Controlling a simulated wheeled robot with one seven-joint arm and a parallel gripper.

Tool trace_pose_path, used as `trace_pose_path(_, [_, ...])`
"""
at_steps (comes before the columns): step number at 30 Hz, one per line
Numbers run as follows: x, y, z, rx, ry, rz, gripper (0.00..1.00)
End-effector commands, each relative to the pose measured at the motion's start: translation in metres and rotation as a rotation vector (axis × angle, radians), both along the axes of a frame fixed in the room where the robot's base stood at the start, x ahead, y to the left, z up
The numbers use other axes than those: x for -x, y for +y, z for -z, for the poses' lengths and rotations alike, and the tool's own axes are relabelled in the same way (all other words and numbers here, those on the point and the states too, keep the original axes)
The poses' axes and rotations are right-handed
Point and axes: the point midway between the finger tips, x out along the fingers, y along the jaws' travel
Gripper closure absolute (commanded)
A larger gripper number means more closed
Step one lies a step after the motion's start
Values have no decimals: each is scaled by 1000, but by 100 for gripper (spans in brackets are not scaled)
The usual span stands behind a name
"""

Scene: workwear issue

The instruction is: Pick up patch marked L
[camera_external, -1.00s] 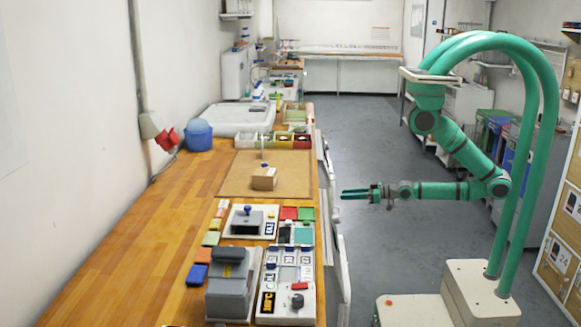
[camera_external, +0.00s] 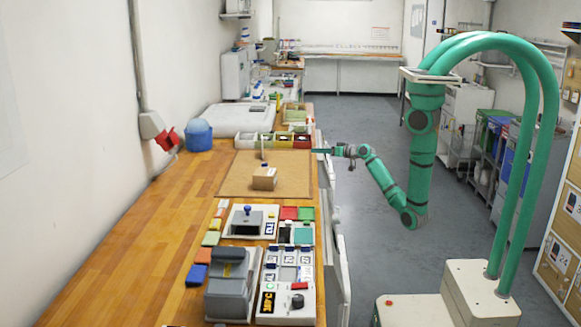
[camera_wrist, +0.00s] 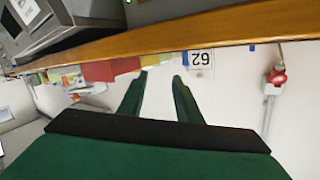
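Small white patches with dark markings (camera_external: 289,257) lie in a grey-white sorting tray (camera_external: 262,278) near the front right of the wooden bench. Their letters are too small to read, so I cannot tell which is L. My gripper (camera_external: 318,151) is at the bench's right edge, beside the brown mat and well beyond the patch tray. In the wrist view my gripper (camera_wrist: 160,78) shows two green fingers apart with nothing between them. No patch marked L can be made out in the wrist view.
A grey press (camera_external: 229,290) stands left of the patch tray. The wrist view shows a tilted wooden edge (camera_wrist: 200,33).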

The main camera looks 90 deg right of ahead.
Motion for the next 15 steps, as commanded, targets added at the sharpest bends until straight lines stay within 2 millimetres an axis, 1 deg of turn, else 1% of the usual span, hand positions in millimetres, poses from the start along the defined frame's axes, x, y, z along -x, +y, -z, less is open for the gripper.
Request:
trace_pose_path(1, [-20, 2, -5, 0, 11, -52, 69])
trace_pose_path(2, [-32, 7, -6, 2, 27, -92, 69])
trace_pose_path(3, [-50, 14, -8, 8, 48, -151, 69])
trace_pose_path(5, [-75, 28, -11, 26, 86, -248, 69])
trace_pose_path(6, [-90, 38, -14, 45, 112, -315, 69])
trace_pose_path(9, [-121, 64, -21, 101, 175, -481, 69])
trace_pose_path(12, [-140, 85, -27, 158, 226, -615, 69])
trace_pose_path(15, [-149, 98, -31, 203, 262, -705, 69])
